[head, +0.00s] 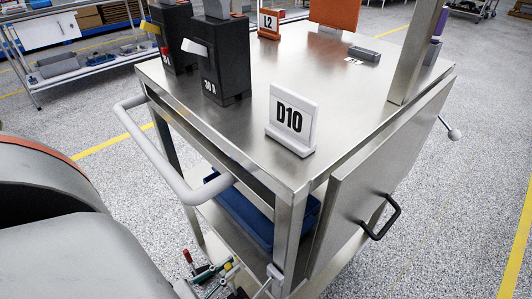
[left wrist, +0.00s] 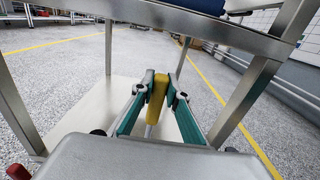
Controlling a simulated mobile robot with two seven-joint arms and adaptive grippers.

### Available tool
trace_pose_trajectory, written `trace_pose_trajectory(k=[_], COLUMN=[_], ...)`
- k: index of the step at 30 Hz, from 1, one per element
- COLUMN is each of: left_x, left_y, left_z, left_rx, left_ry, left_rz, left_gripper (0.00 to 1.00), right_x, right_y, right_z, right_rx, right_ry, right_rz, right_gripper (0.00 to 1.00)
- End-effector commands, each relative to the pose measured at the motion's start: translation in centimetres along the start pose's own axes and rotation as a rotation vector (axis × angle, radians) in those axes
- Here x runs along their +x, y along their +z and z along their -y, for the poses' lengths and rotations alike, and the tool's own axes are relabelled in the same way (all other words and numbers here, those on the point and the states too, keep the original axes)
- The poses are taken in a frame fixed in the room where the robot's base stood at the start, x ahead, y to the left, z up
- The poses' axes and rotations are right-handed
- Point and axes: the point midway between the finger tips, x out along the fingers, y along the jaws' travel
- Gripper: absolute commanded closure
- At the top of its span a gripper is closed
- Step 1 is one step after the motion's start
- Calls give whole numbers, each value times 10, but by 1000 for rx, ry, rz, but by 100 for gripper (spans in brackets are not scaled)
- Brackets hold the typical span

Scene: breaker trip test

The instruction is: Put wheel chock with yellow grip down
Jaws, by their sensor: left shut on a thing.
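My left gripper (head: 212,276) is low beside the front leg of the metal cart in the head view. In the left wrist view its green-lined fingers (left wrist: 158,92) are shut on the yellow grip (left wrist: 158,86) of the wheel chock. The chock's body cannot be made out; a pale rod shows below the grip. The grip is over or near the cart's pale bottom shelf (left wrist: 85,115), between the legs; whether the chock touches the shelf cannot be told. My right gripper is not in view.
The steel cart top (head: 225,125) holds a D10 sign (head: 292,118), two black boxes (head: 226,62) and an L2 sign (head: 269,24). A blue bin (head: 242,210) sits on the shelf below.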

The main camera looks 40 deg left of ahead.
Motion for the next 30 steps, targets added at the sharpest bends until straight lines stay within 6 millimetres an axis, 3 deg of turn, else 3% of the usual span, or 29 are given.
trace_pose_trajectory(k=[9, 15, 30], left_x=[69, 102, 125], left_y=[3, 3, 3], left_z=[-1, 0, -1], left_rx=[-2, -4, -3], left_ry=[4, 3, 4], left_rz=[9, 8, 8], left_gripper=[100, 100, 100], right_x=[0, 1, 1], right_y=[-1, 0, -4], right_z=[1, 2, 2], right_rx=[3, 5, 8], right_ry=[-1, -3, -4], right_rz=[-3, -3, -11], right_gripper=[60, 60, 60])
